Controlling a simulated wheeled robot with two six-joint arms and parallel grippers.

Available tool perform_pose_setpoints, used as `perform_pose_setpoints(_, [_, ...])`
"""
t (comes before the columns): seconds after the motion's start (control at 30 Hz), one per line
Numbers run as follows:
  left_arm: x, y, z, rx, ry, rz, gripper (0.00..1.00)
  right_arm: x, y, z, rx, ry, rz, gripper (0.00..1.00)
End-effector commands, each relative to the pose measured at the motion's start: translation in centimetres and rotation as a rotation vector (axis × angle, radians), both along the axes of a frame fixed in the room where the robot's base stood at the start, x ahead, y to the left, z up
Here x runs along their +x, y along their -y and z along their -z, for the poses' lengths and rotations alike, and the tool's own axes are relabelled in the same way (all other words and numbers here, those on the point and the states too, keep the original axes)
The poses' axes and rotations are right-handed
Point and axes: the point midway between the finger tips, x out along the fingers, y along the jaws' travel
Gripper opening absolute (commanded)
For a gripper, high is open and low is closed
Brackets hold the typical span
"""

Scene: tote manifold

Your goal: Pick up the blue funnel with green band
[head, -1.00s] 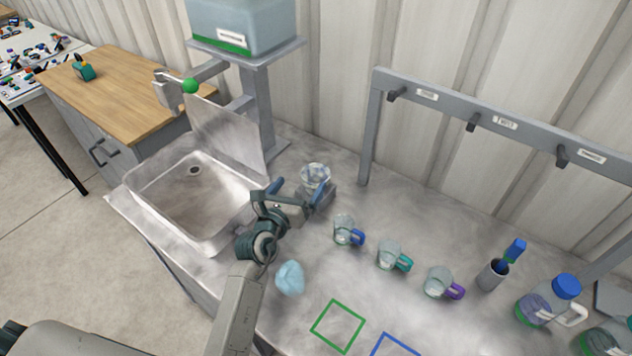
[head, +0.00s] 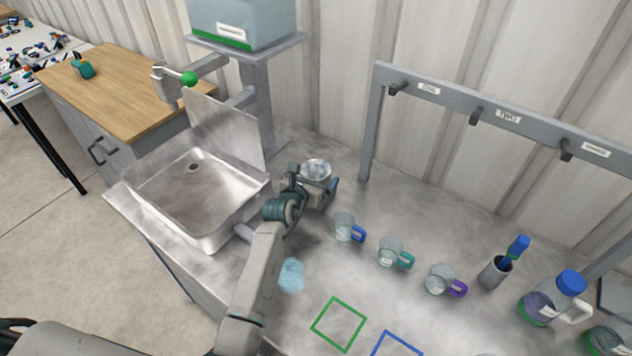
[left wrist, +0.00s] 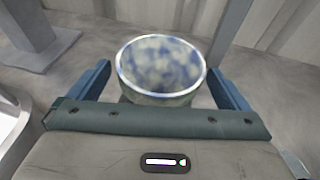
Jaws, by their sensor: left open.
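The funnel (head: 316,171) stands on the counter behind the sink's right side, its round rim facing up. In the left wrist view the funnel (left wrist: 162,68) looks bluish and mottled inside, with a greenish outer wall below the rim. My left gripper (left wrist: 160,85) is open, with one blue finger on each side of the funnel. The fingers look apart from its wall. In the head view my left gripper (head: 314,186) is right at the funnel, and its wrist hides the funnel's lower part. My right gripper is not seen.
A steel sink (head: 150,190) lies to the left. Three mugs with blue (head: 345,228), teal (head: 391,252) and purple (head: 440,280) handles stand to the right. A light-blue cloth (head: 291,275) and a green square outline (head: 338,324) lie in front. A hook rail (head: 480,115) stands behind.

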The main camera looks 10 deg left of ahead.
Motion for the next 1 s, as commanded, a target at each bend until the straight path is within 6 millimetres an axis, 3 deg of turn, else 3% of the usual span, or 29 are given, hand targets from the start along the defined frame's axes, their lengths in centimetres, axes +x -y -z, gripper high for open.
perform_pose_setpoints(0.13, [1.28, 0.31, 0.3, 0.0, 0.001, 0.0, 0.98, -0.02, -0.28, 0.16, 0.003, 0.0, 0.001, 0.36])
perform_pose_setpoints(0.37, [1.38, 0.33, 0.33, 0.0, 0.0, 0.0, 0.98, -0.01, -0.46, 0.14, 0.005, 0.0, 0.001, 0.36])
perform_pose_setpoints(0.6, [1.36, 0.33, 0.33, 0.0, 0.0, 0.0, 0.53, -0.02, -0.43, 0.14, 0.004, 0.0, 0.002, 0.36])
perform_pose_setpoints(1.0, [1.34, 0.33, -0.06, -0.001, -0.001, 0.0, 0.52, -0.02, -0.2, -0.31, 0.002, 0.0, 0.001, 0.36])
